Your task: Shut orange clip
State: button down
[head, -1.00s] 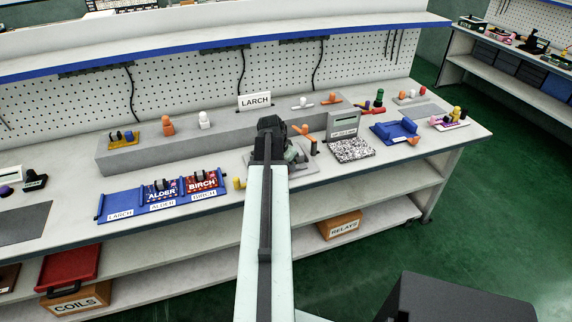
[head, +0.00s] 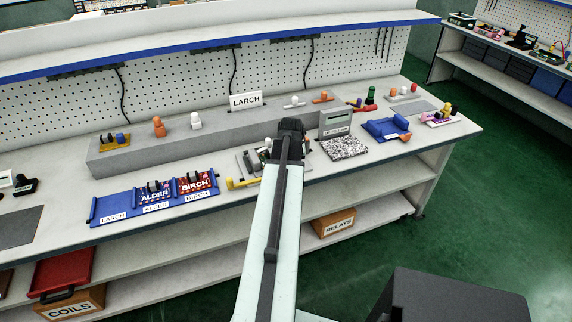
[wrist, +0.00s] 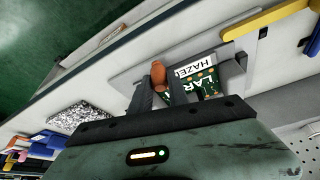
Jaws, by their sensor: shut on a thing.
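In the wrist view the orange clip (wrist: 158,74) has a rounded orange end beside a green board (wrist: 203,84) with white labels, one reading HAZE and another partly reading LAR. My gripper (wrist: 153,90) is shut on the orange clip, its dark fingers close around it. The clip's lower part and pivot are hidden by the fingers. In the head view my gripper (head: 290,128) is over the grey fixture (head: 246,163) on the bench, and my arm hides most of the board and the clip.
A grey meter box (head: 336,122) and speckled pad (head: 344,147) stand close on the right. The LARCH sign (head: 246,100) is behind.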

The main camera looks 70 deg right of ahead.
dwell(0.4)
jog(key=c, duration=1.3)
grip_release()
jog(key=shift+o, duration=0.2)
jog(key=p+v, duration=0.7)
jog(key=shift+s+r, duration=0.15)
jog(key=shift+r, duration=0.2)
